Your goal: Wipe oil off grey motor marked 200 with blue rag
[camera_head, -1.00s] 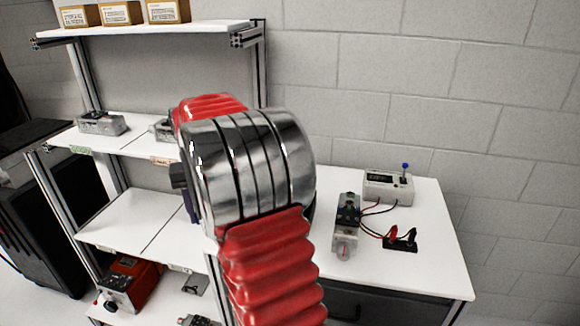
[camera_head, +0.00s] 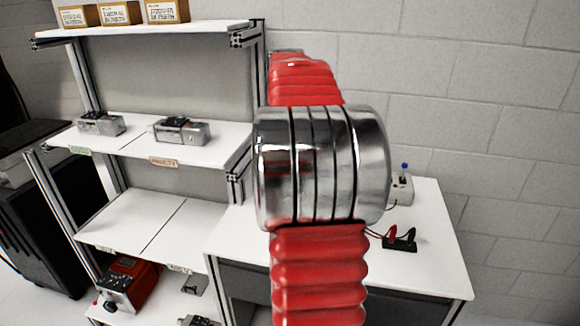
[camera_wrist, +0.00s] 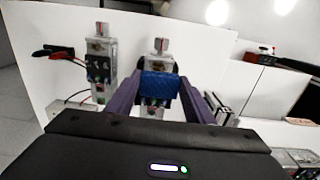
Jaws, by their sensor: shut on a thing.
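In the wrist view my gripper (camera_wrist: 160,80) is shut on the blue rag (camera_wrist: 157,90), which spans the gap between its purple fingers. A grey motor (camera_wrist: 160,47) is directly behind the rag, and its middle is covered. I cannot tell whether the rag touches it. A second grey motor (camera_wrist: 100,62) stands to the left with wires at its lower end. Marks on both are too small to read, and I see no clear oil. In the head view my arm hides the gripper, the rag and these motors.
The white table (camera_head: 430,265) bears a tester (camera_head: 402,188), mostly behind my arm, and a black block with red and black clips (camera_head: 400,238). On the left shelf are two grey motors (camera_head: 100,123) (camera_head: 182,130) and, lower, a red box (camera_head: 125,285). Cardboard boxes (camera_head: 120,13) are on top.

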